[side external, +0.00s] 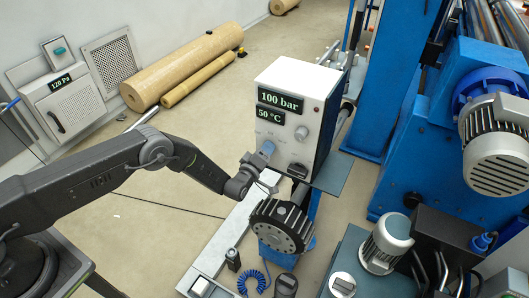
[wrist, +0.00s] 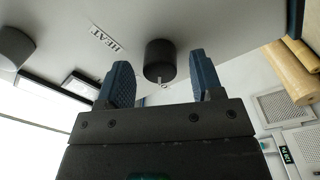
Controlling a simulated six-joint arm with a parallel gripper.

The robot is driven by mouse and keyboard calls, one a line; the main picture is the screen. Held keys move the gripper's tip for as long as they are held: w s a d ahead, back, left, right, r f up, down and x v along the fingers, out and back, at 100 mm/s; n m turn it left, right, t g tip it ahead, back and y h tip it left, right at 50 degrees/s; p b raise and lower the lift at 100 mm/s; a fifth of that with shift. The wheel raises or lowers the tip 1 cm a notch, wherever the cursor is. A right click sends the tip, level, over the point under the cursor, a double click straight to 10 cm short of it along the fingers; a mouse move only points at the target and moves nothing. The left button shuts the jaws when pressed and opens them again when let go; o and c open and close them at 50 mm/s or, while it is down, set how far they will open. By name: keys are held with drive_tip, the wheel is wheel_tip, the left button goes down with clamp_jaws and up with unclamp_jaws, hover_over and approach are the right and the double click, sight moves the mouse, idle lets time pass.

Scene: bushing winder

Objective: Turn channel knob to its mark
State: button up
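A dark round knob (wrist: 160,58) with a small pale mark on its rim stands out from the white control box (side external: 285,110). In the wrist view it lies between my gripper's two blue fingers (wrist: 160,72), with a gap on each side. My gripper is open and holds nothing. I cannot tell which is the channel knob, and no target mark is readable.
The box shows displays reading 100 bar (side external: 280,99) and 50 °C (side external: 269,116). A HEAT label (wrist: 108,39) is near the dark knob. A black ridged wheel (side external: 282,226) sits below the box. A blue machine column (side external: 392,85) stands to the right.

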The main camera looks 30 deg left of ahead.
drive_tip(key=shift+s, duration=0.1)
drive_tip(key=s, duration=1.3)
drive_tip(key=shift+s+f, duration=0.2)
drive_tip(key=shift+s, duration=0.15)
drive_tip(key=w+a+r+m+g, duration=0.1)
drive_tip(key=w+r+m+g, duration=0.15)
drive_tip(key=r, duration=0.85)
drive_tip(key=w+a+r+m+g, duration=0.1)
drive_tip(key=w+r+m+g, duration=0.15)
drive_tip(key=r, duration=0.85)
drive_tip(key=s+a+r+m+g+h, duration=0.1)
drive_tip(key=s+a+r+m+g, duration=0.15)
drive_tip(key=s+r, duration=0.7)
drive_tip(key=s+a+r+m+g, duration=0.1)
drive_tip(key=s+a+r, duration=0.1)
drive_tip(key=s, duration=0.6)
drive_tip(key=s+a+r+m+g, duration=0.2)
drive_tip(key=s, duration=0.6)
drive_tip(key=s+a+r+m+g+y, duration=0.1)
drive_tip(key=s+a+r+m+g, duration=0.1)
drive_tip(key=s, duration=0.7)
drive_tip(key=shift+r, duration=0.35)
